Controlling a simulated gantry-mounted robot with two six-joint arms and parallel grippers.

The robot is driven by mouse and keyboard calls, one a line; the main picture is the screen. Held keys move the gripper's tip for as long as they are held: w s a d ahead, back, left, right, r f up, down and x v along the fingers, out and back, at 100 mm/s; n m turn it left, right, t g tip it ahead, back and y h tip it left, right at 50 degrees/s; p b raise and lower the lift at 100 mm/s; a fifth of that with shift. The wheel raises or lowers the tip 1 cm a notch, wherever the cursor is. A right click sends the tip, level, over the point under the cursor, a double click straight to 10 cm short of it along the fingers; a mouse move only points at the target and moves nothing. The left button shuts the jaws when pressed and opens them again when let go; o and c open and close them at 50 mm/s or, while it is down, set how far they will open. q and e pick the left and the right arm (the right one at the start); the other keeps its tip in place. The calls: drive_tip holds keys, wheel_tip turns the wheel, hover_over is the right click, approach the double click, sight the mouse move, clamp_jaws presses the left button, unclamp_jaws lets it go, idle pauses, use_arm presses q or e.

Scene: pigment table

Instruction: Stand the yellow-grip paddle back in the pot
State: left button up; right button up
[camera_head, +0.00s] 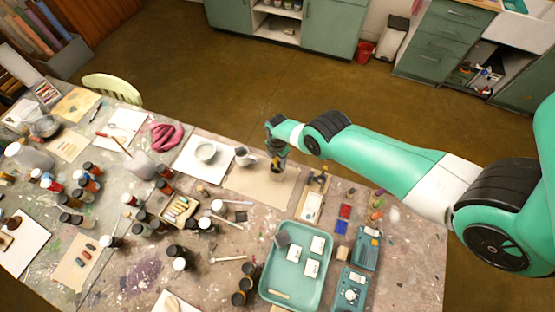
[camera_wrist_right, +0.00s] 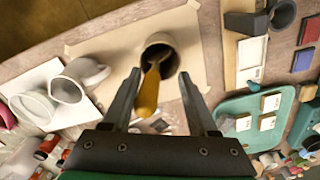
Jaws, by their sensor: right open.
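The pot (camera_wrist_right: 160,44), a small brown-grey round vessel with a dark opening, stands on a tan paper sheet in the right wrist view. The yellow-grip paddle (camera_wrist_right: 148,92) has its yellow grip pointing toward my wrist camera, and its far end is at the pot's dark opening, apparently inside it. My right gripper (camera_wrist_right: 158,78) is open, with one finger on each side of the grip and visible gaps between. In the head view my right gripper (camera_head: 277,158) points down over the sheet and largely hides the pot and paddle. My left gripper is not in view.
A teal tray (camera_head: 287,290) with white blocks lies in front. Many paint bottles crowd the table's left side.

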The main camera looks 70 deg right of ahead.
wheel_tip(320, 180, up, 11)
drive_tip(key=p, duration=1.1)
drive_tip(key=shift+r, duration=0.2)
